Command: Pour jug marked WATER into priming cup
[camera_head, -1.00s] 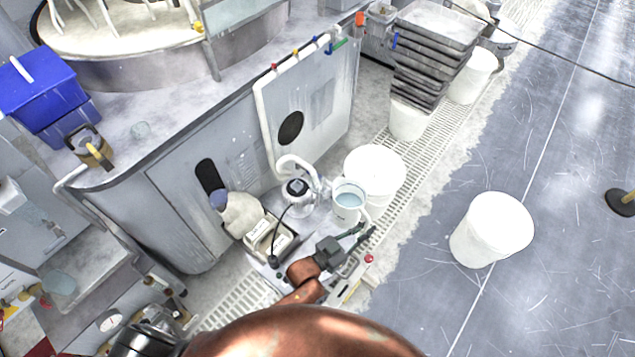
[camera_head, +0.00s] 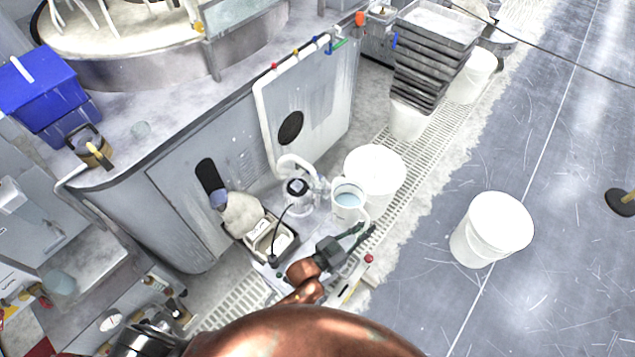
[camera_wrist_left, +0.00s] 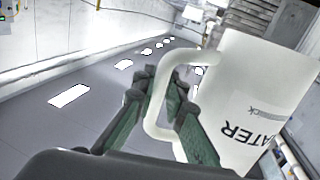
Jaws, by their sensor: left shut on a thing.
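A white jug (camera_head: 346,211) with water in it stands upright on the low shelf in the head view. In the left wrist view the jug (camera_wrist_left: 245,100) shows large, with "WATER" printed on its side. My left gripper (camera_head: 367,236) comes in from below, at the handle side of the jug. In the left wrist view my left gripper (camera_wrist_left: 165,115) is shut on the jug's handle, one green-padded finger on each side. My right gripper is not in view.
A pump-like device (camera_head: 298,193) with a white pipe stands left of the jug, beside a tray of pale blocks (camera_head: 272,241). A white bucket (camera_head: 376,168) stands close behind the jug. Another white bucket (camera_head: 491,230) stands on the open floor to the right.

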